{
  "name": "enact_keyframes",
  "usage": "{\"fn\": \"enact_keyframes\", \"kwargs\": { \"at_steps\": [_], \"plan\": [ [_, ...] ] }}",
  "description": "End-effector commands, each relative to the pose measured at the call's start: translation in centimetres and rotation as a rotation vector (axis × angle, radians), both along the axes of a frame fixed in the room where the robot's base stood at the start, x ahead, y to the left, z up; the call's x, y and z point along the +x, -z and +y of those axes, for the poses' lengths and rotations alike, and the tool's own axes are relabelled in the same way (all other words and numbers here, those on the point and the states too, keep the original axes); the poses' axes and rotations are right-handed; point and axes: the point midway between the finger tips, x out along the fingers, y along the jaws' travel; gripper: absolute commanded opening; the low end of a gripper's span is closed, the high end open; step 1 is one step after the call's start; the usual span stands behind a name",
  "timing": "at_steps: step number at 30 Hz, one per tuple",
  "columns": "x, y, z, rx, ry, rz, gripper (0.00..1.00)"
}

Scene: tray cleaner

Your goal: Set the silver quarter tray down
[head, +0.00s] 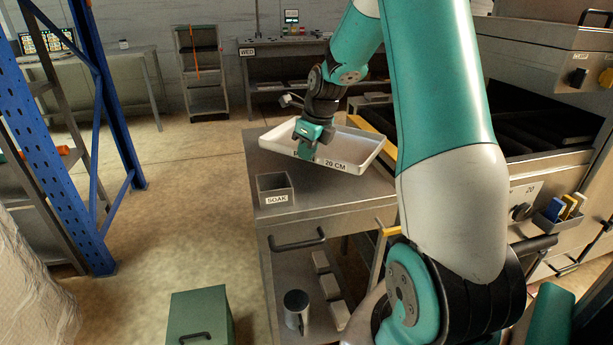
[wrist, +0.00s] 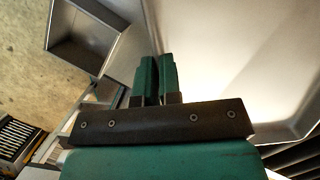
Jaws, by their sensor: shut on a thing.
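A shallow pale tray (head: 350,148), light silver to white, has "20 CM" on its near wall. My gripper (head: 305,152) is shut on the tray's near wall, left of that label. The tray is over the top of a grey metal cart (head: 345,203); I cannot tell whether its underside touches the top. In the wrist view the tray (wrist: 235,50) fills the right side, and the closed green fingers of my gripper (wrist: 159,80) meet its edge.
A small grey bin marked SOAK (head: 276,198) stands on the cart's near left corner; it also shows in the wrist view (wrist: 72,60). A green box (head: 200,310) is on the floor. A blue rack post (head: 115,130) stands left. Bare cart top lies right of the bin.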

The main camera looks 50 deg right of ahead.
Motion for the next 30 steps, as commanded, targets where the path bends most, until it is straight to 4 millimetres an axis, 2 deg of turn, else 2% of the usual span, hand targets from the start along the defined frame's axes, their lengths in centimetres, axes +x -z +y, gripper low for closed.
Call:
{"fn": "enact_keyframes", "kwargs": {
  "at_steps": [3, 10, 16, 27, 30],
  "plan": [
    [0.0, 1.7, 0.0, -0.001, -0.002, -0.001, 0.00],
    [0.0, 3.3, 0.0, -0.001, -0.002, -0.002, 0.00],
    [0.0, 6.2, 0.0, -0.001, -0.002, -0.002, 0.00],
    [0.0, 6.7, 0.0, -0.002, -0.002, -0.003, 0.00],
    [0.0, 6.7, 0.0, 0.000, -0.002, -0.001, 0.26]
  ]
}}
